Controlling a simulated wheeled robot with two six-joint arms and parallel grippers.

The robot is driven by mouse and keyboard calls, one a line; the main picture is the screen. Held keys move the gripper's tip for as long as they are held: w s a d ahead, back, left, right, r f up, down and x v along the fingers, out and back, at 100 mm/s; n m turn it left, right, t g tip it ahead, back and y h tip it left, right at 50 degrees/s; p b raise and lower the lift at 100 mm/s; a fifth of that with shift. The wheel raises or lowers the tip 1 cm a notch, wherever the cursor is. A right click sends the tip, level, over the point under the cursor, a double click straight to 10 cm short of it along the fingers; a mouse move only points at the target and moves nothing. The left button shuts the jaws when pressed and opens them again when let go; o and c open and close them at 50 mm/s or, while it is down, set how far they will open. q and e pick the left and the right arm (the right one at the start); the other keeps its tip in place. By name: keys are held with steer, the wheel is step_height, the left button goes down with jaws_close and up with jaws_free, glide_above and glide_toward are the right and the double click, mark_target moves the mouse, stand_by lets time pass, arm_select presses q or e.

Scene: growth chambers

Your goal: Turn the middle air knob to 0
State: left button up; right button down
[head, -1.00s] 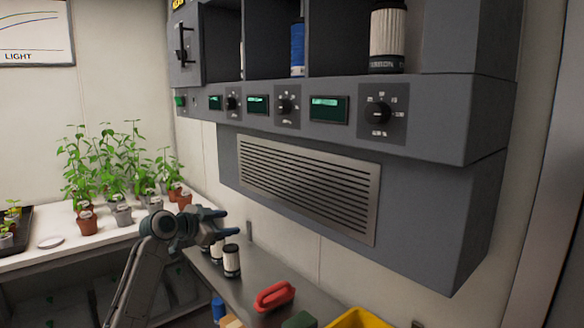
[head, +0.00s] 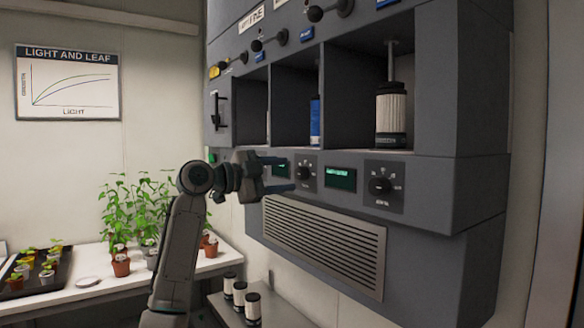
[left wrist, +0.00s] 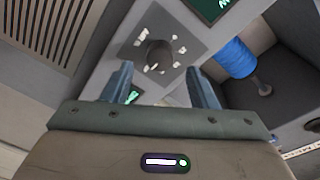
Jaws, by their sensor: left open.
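The middle air knob (head: 305,174) is a dark round dial on a square plate with pale marks. In the left wrist view, a dial that looks like this knob (left wrist: 158,54) sits just beyond and between the fingertips. I cannot read its marks or its setting. My left gripper (head: 288,174) is open and empty, its fingers pointing at the panel just left of the knob in the head view; it also shows in the left wrist view (left wrist: 158,78). No contact with the knob is visible. My right gripper is not in view.
A right knob (head: 380,186) and green display (head: 340,177) lie along the panel. A slotted grille (head: 325,245) is below. Open bays above hold a blue cartridge (head: 315,120) and a white cartridge (head: 391,115). Potted plants (head: 122,262) stand on a bench at left.

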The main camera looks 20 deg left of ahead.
mark_target(297, 174)
arm_select(q)
steer(key=shift+p+x, duration=0.3)
steer(key=shift+x, duration=0.85)
steer(key=shift+w+d+f, duration=0.1)
steer(key=shift+w+d, duration=0.1)
steer(key=shift+w, duration=0.2)
steer(key=shift+c, duration=0.2)
steer(key=c, duration=0.9)
steer(key=shift+c, duration=0.2)
